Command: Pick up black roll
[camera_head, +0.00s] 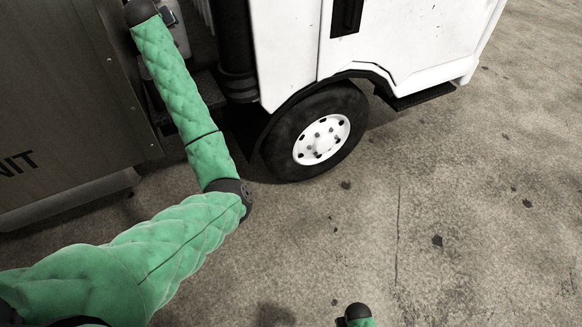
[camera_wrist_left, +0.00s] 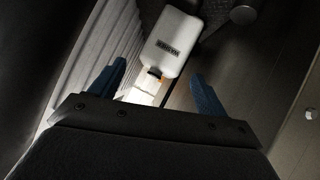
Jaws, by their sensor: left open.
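I cannot make out a black roll for certain in either view. My left gripper (camera_wrist_left: 158,70) is open, with its two blue fingers spread and nothing between them. Beyond the fingers in the left wrist view is a white box with a dark label (camera_wrist_left: 174,42); I cannot tell how far it is. In the head view my left arm reaches to the top left, into the gap behind the white truck cab, and its gripper is not clearly seen there. My right gripper is not in view.
The white truck cab (camera_head: 400,40) with its front wheel (camera_head: 283,150) stands right of my left arm. A thick black vertical pipe (camera_head: 236,50) is behind the cab. A grey-brown container wall (camera_head: 60,90) is at the left. The concrete ground (camera_head: 470,200) is open at the right.

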